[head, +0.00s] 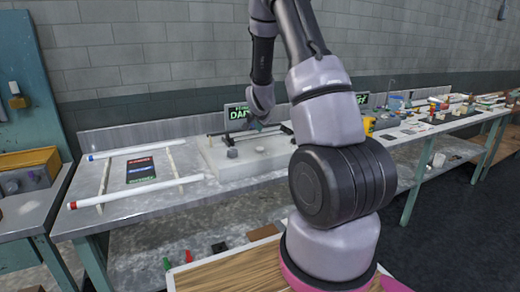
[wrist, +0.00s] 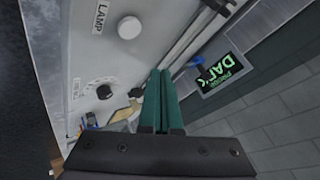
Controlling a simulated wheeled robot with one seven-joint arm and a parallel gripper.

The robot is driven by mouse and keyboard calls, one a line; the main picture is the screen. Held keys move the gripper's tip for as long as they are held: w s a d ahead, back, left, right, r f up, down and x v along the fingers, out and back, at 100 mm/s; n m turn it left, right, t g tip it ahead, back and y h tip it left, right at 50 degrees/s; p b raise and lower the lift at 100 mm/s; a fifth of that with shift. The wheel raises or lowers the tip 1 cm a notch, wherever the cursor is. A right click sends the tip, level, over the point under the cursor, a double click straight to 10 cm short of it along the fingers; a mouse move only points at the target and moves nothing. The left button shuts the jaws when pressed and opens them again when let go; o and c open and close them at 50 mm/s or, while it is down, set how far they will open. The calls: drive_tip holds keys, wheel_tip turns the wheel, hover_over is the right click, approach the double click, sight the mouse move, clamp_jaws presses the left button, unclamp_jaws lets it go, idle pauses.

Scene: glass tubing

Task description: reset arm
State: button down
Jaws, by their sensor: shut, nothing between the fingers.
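My gripper (wrist: 160,76) shows in the wrist view as two dark green fingers pressed together, with nothing between them. In the head view my gripper (head: 259,124) is small and partly hidden, above the back of a pale panel box (head: 222,168) on the bench. My arm rises in the middle of the head view and bends down toward the box. In the wrist view the box face has a LAMP label (wrist: 101,17), a white round knob (wrist: 130,27) and a black dial (wrist: 105,92).
A sign with green letters (head: 239,116) stands behind the box; the sign also shows in the wrist view (wrist: 222,74). White tubes (head: 125,193) with coloured ends rest on rods at the left of the bench. Many small items crowd the right bench (head: 440,127).

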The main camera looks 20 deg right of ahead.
drive_tip(key=s+a+r+n+y, duration=0.2)
drive_tip(key=s+a+r, duration=0.4)
drive_tip(key=r, duration=0.4)
drive_tip(key=s+a+r+n+y, duration=0.15)
drive_tip(key=s+a+r, duration=0.25)
drive_tip(key=s+r, duration=0.4)
drive_tip(key=s+a+r+n+y, duration=0.1)
drive_tip(key=s+a+r+n, duration=0.2)
drive_tip(key=s, duration=0.8)
drive_tip(key=s+a+r+n+g+y, duration=0.1)
drive_tip(key=s+a+r+n, duration=0.2)
drive_tip(key=s, duration=0.8)
wheel_tip(320, 180, up, 2)
drive_tip(key=shift+a+r, duration=0.1)
drive_tip(key=shift+a, duration=0.7)
